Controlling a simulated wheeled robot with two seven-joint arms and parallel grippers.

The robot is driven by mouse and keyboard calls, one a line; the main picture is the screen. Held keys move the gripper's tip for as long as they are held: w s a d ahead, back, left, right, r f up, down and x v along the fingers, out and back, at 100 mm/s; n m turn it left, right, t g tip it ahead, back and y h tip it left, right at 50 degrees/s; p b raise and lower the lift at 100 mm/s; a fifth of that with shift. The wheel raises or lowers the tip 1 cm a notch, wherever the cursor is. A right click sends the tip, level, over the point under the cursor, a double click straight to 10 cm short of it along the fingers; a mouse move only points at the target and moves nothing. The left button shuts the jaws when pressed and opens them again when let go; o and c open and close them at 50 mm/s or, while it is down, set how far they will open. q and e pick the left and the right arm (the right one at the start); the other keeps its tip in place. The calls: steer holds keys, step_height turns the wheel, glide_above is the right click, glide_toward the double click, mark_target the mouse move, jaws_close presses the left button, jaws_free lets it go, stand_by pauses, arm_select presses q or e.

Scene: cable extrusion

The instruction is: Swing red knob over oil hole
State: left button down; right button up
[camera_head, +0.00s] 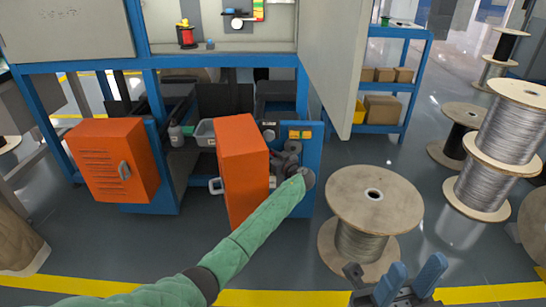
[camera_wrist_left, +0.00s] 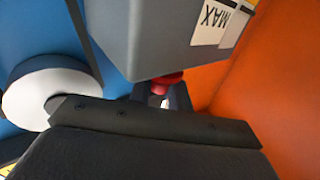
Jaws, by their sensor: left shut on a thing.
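My left arm (camera_head: 250,240), in a green sleeve, reaches from the bottom left to the blue machine panel (camera_head: 312,150) beside the open orange door (camera_head: 243,165). In the left wrist view my left gripper (camera_wrist_left: 163,96) is shut on the red knob (camera_wrist_left: 162,80), which shows between its dark fingers, just under a grey box (camera_wrist_left: 165,35) with a MAX label. Its fingertips are hidden in the head view. I cannot make out the oil hole. My right gripper (camera_head: 400,285) has blue fingers spread apart, open and empty, in front of a cable spool.
A wooden cable spool (camera_head: 374,195) stands right of the machine. Several more spools (camera_head: 510,130) stand at the far right. A second orange door (camera_head: 112,160) is at the left. A large grey panel (camera_head: 335,60) hangs above. An orange wall (camera_wrist_left: 265,85) is close to my left gripper.

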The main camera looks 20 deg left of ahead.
arm_select(q)
steer(key=shift+a+m+t+h, duration=0.1)
steer(key=shift+m+t+h, duration=0.4)
steer(key=shift+t, duration=0.1)
steer(key=shift+w, duration=0.1)
steer(key=c, duration=1.3)
jaws_free()
steer(key=shift+c, duration=0.2)
steer(key=p+v, duration=0.1)
steer(key=v, duration=0.6)
steer(key=shift+s+d, duration=0.25)
steer(key=shift+s, duration=0.05)
steer(key=shift+f, duration=0.1)
